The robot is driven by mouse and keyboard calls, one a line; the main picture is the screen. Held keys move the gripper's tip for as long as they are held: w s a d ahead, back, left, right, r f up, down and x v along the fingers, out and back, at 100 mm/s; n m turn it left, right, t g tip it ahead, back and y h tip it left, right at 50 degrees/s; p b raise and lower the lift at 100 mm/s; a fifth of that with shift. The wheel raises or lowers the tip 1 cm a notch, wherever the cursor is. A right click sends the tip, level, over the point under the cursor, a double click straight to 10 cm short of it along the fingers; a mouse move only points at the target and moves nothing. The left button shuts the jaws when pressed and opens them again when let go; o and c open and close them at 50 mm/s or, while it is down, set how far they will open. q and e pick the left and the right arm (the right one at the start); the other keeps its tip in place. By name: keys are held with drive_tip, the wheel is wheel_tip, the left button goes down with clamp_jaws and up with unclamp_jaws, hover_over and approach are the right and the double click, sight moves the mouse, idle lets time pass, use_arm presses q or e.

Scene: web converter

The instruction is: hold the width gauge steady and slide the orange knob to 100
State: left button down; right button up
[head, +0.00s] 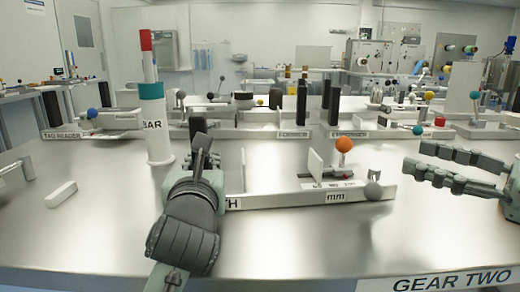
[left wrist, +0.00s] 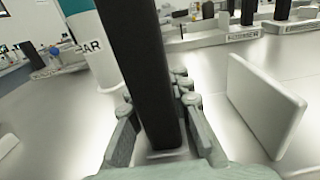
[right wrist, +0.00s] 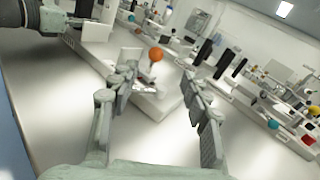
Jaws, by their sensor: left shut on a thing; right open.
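The width gauge (head: 285,199) is a low white bar on the table, with a label ending in "TH" and an "mm" label. The orange knob (head: 344,145) stands on its slider above a printed scale (head: 333,184); I cannot read the knob's exact setting. My left gripper (head: 202,150) is shut on a black upright post (left wrist: 140,70) at the gauge's left end. My right gripper (head: 413,157) is open and empty, right of the orange knob and apart from it. In the right wrist view the knob (right wrist: 156,54) shows beyond and between the open fingers.
A white BAR cylinder (head: 157,140) with a teal band and red-tipped rod stands left of my left gripper. A small white block (head: 61,194) lies far left.

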use_arm(q)
drive_tip(key=shift+w+f+p, duration=0.1)
drive_tip(key=shift+f+p, duration=0.1)
drive_tip(key=shift+p, duration=0.1)
drive_tip(key=c, duration=1.5)
unclamp_jaws()
drive_tip(key=shift+a, duration=0.1)
drive_tip(key=shift+o, duration=1)
drive_tip(key=shift+r, duration=0.2)
drive_tip(key=s, duration=0.7)
drive_tip(key=shift+s+d, duration=0.25)
drive_tip(key=shift+d, duration=0.15)
